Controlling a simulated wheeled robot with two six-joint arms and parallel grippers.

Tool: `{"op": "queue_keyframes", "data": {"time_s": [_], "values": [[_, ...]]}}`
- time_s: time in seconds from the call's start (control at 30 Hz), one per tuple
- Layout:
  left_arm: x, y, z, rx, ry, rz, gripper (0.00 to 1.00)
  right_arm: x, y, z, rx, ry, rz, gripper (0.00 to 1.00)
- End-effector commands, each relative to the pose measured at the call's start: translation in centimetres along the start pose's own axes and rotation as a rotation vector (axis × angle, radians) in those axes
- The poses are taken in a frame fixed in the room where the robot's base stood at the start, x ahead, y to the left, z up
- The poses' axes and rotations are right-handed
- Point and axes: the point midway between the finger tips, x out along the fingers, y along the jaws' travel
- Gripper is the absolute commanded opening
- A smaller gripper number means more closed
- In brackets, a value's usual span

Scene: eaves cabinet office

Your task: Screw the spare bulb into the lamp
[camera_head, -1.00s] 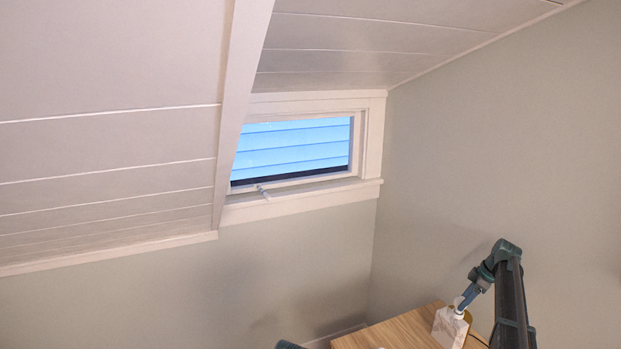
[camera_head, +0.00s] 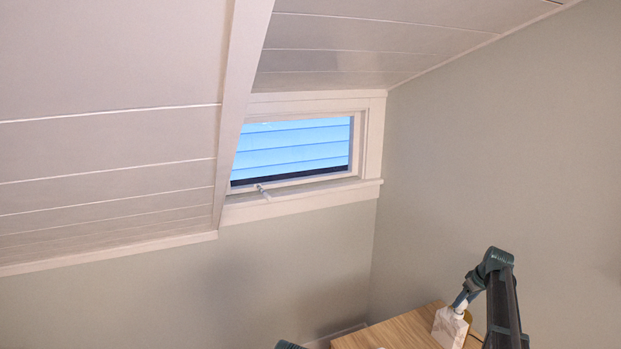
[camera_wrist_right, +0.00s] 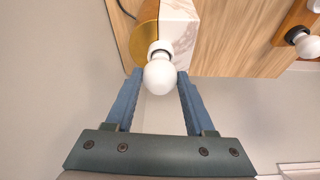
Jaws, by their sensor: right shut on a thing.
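My right gripper (camera_wrist_right: 159,82) is shut on this bulb, one blue finger on each side. In the head view the right gripper (camera_head: 462,300) is small, at the top of the lamp. My left gripper is not in view.
A second white bulb (camera_wrist_right: 306,45) with a dark collar sits by an orange-brown wooden block (camera_wrist_right: 296,22) at the wrist view's right. The desk top (camera_head: 395,331) is bare left of the lamp. A wall (camera_head: 500,150) rises to the right; a window (camera_head: 295,150) is behind.

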Motion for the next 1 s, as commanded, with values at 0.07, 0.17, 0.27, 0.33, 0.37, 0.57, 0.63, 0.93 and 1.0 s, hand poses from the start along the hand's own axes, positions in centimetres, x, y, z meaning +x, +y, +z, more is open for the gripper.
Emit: {"op": "queue_keyframes", "data": {"time_s": [0.07, 0.17, 0.27, 0.33, 0.37, 0.57, 0.63, 0.93, 1.0], "values": [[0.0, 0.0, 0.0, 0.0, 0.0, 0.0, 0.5, 0.01, 0.02, -0.06, 0.001, 0.001, 0.001, 0.0], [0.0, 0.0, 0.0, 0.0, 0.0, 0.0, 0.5, 0.01, -0.16, -0.04, 0.051, 0.001, 0.02, 0.0], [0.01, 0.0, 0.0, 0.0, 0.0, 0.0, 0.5, 0.03, -0.39, -0.09, 0.164, 0.001, 0.062, 0.0], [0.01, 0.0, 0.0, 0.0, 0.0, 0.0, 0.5, 0.05, -0.47, -0.15, 0.248, 0.002, 0.093, 0.0], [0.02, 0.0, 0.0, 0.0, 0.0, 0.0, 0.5, 0.06, -0.47, -0.15, 0.284, 0.001, 0.106, 0.0], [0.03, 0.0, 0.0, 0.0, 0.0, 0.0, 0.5, 0.12, -0.65, -0.31, 0.509, 0.002, 0.189, 0.0], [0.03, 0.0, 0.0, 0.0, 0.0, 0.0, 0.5, 0.13, -0.64, -0.34, 0.571, 0.002, 0.212, 0.0], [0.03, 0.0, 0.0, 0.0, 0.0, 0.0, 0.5, 0.12, -0.6, -0.32, 0.656, 0.003, 0.242, 0.0], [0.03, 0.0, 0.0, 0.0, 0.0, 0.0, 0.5, 0.12, -0.6, -0.31, 0.655, 0.002, 0.242, 0.0]]}}
